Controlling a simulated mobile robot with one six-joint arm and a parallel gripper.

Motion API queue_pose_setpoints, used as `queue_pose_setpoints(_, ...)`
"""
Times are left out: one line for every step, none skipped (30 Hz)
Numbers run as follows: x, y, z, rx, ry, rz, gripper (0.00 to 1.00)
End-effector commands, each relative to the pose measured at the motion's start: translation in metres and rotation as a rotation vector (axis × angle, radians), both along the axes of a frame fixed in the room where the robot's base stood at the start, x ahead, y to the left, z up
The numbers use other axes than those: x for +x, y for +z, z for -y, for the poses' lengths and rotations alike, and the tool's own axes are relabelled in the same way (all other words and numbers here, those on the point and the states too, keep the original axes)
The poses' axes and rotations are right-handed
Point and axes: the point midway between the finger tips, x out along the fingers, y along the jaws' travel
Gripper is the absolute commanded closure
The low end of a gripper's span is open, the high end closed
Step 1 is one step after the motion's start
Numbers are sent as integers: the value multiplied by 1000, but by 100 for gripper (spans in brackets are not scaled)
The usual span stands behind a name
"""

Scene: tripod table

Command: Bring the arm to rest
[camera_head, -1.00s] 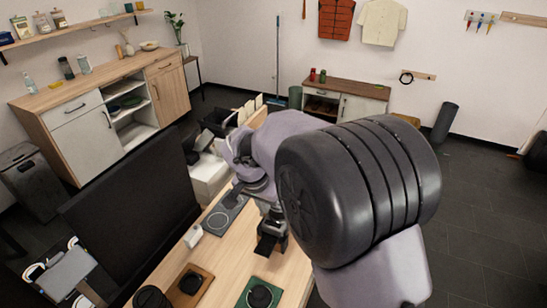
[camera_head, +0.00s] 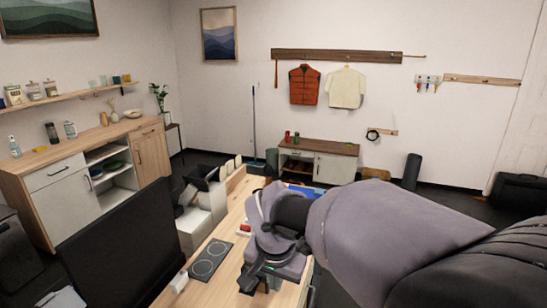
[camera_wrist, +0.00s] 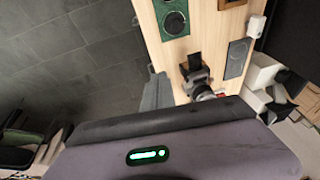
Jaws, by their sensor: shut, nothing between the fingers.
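My arm reaches in from the right side of the head view, with mauve links and black joints. Its far end is over the wooden table (camera_head: 172,297). In the wrist view, a mauve housing of my arm with a green light fills the bottom. The same table (camera_wrist: 205,45) lies below it, seen from above.
A grey plate with circles (camera_head: 209,259), a green pad (camera_wrist: 172,18) and a brown pad lie on the table. A black screen (camera_head: 118,235) stands at left. Grey floor (camera_wrist: 75,60) is clear beside the table.

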Motion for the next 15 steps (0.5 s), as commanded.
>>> queue_pose_setpoints(-13, 7, 13, 16, -6, 12, 100)
queue_pose_setpoints(-22, 12, 20, 26, -8, 16, 100)
queue_pose_setpoints(-35, 18, 31, 40, -9, 25, 100)
queue_pose_setpoints(-46, 22, 38, 51, -9, 31, 100)
queue_pose_setpoints(-57, 25, 46, 62, -10, 39, 100)
queue_pose_setpoints(-75, 29, 57, 78, -9, 53, 100)
queue_pose_setpoints(-89, 31, 64, 91, -10, 66, 100)
queue_pose_setpoints(-104, 32, 71, 104, -10, 80, 100)
queue_pose_setpoints(-125, 31, 80, 121, -8, 100, 100)
queue_pose_setpoints(-141, 29, 85, 134, -8, 116, 100)
queue_pose_setpoints(-155, 27, 89, 145, -5, 134, 100)
queue_pose_setpoints(-173, 22, 93, 157, -1, 155, 100)
queue_pose_setpoints(-183, 19, 95, 163, 1, 170, 100)
queue_pose_setpoints(-192, 16, 96, 169, 5, 183, 100)
queue_pose_setpoints(-200, 12, 96, 175, 9, 196, 100)
